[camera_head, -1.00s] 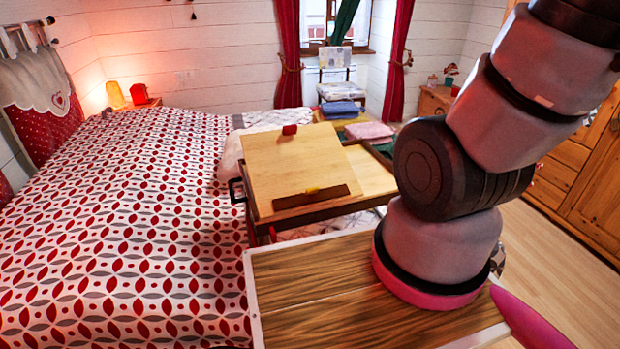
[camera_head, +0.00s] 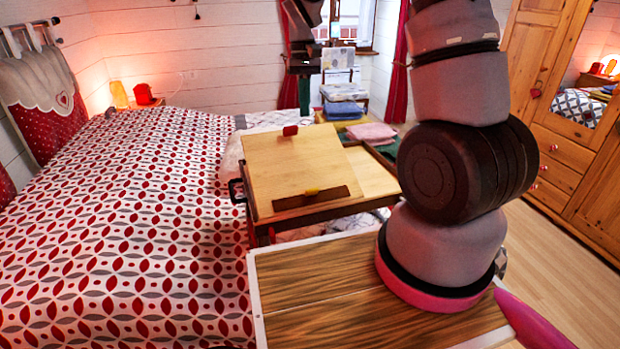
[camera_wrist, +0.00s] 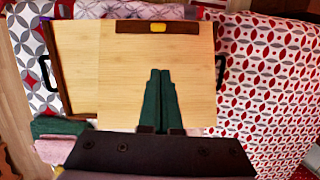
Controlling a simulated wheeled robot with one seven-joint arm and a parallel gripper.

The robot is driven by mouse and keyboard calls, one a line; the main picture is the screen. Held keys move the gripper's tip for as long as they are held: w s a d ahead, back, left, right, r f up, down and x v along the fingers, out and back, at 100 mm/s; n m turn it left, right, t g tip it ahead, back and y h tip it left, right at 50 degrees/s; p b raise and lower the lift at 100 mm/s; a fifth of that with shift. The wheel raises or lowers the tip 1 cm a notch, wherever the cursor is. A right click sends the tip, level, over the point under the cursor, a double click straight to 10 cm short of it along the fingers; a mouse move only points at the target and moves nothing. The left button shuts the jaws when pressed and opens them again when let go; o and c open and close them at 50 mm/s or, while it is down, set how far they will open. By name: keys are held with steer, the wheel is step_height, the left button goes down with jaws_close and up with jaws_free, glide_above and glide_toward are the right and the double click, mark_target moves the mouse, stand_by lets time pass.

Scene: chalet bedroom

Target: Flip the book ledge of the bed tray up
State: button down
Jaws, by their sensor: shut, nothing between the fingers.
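In the wrist view the ledge (camera_wrist: 130,27) and tab (camera_wrist: 158,28) are at the top of the panel (camera_wrist: 120,75). My gripper (camera_head: 304,112) is shut and empty beyond the tray's far side. In the wrist view its green fingers (camera_wrist: 160,72) overlap the panel and point toward the ledge, apart from it.
A red tab (camera_head: 290,130) sits at the panel's far edge. The patterned bed (camera_head: 120,220) fills the left. Folded cloths (camera_head: 370,132) lie behind the tray. A wardrobe (camera_head: 560,130) stands right. Air above the panel looks clear.

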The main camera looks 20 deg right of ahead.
step_height(320, 180, down, 8)
steer(key=w+g, duration=0.1)
steer(key=shift+w+a+n+g+h, duration=0.2)
steer(key=shift+a+n+g+h, duration=0.1)
steer(key=shift+a+n, duration=0.15)
steer(key=shift+f, duration=0.1)
glide_toward(313, 196)
steer(key=w+f, duration=0.2)
steer(key=shift+w+a+f, duration=0.3)
steer(key=shift+f, duration=0.1)
steer(key=shift+s+d+f, duration=0.1)
steer(key=shift+s+f, duration=0.15)
steer(key=shift+s, duration=0.35)
steer(key=shift+s+f, duration=0.25)
steer(key=shift+s, duration=0.3)
steer(key=shift+s+f, duration=0.35)
steer(key=shift+s, duration=0.3)
steer(key=shift+r, duration=0.1)
